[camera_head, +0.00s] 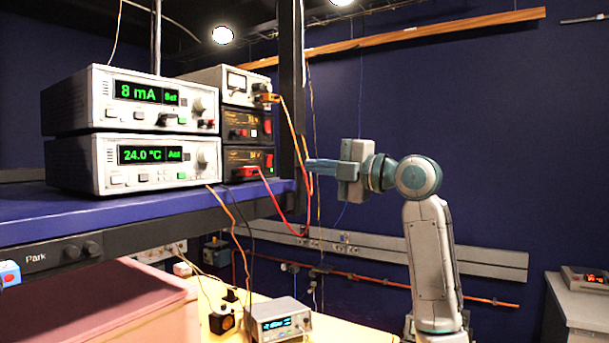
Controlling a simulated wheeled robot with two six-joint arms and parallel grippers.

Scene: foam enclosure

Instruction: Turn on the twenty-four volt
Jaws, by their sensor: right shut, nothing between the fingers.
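Two black power supply units are stacked on the blue shelf, an upper one (240,127) and a lower one (236,160). Each has a dark front with small orange lettering and a red part that looks like a switch. I cannot read which one is the twenty-four volt. A red lead (266,182) runs from the front of the lower unit. My right gripper (309,166) is shut and empty, pointing left. It appears just right of the lower unit, beside the dark shelf post, with no visible contact with the unit. My left gripper is not in view.
A white meter unit (237,84) with an orange lead tops the black stack. Two white instruments, reading 8 mA (93,98) and 24.0 °C (100,163), stand left on the shelf (150,212). The dark post (291,80) rises at its right edge. A small instrument (276,321) sits below.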

